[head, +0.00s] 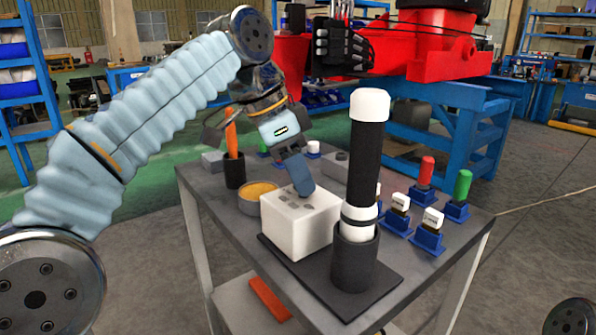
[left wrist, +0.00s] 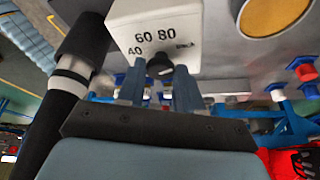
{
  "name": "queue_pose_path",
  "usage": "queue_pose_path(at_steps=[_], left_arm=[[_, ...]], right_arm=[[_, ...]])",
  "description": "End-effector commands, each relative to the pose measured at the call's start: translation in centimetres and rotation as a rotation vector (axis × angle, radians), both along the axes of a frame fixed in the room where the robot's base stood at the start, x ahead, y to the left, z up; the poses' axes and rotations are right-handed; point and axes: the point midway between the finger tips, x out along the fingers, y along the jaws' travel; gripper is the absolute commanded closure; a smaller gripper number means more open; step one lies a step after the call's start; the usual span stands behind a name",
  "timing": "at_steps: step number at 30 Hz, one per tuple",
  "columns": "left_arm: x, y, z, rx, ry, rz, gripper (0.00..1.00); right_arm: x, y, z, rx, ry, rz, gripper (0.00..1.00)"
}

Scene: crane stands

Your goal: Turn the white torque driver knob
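A white box (head: 297,226) stands on a dark mat on the grey table; in the left wrist view its face (left wrist: 125,22) carries the numbers 40, 60 and 80 and a small black knob (left wrist: 160,65). A tall black torque driver (head: 366,155) with a white cap (head: 370,105) and white lower collar stands upright in a black holder (head: 355,255) right beside the box. My left gripper (head: 304,188) reaches down to the box. Its fingers (left wrist: 159,80) are apart, one to each side of the knob; I cannot tell whether they touch it. My right gripper does not show.
Small white blocks (head: 400,204) and red (head: 426,172) and green (head: 462,185) handles stand in blue holders at the table's right. A tan round dish (head: 257,190) and a black cup (head: 234,172) with an orange tool stand at left. A red machine fills the back.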

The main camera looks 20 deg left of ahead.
Motion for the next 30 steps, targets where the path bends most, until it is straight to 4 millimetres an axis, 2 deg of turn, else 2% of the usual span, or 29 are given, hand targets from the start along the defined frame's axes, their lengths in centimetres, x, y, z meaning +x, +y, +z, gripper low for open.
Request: queue_pose_path(at_steps=[1,4,5,17,30], left_arm=[[0.0,0.0,0.0,0.000,0.000,0.000,0.79],[0.0,0.0,0.0,0.000,0.001,0.000,0.94],[0.0,0.0,0.0,0.000,0.001,0.000,0.95],[-0.1,0.0,0.2,-0.001,-0.001,0.092,0.95],[-0.4,-0.3,0.3,0.000,0.000,0.467,0.95]], right_arm=[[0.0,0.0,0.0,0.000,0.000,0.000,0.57],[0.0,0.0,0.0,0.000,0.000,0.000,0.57],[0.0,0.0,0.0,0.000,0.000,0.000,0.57],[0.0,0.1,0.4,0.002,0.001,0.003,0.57],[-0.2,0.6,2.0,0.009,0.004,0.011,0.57]])
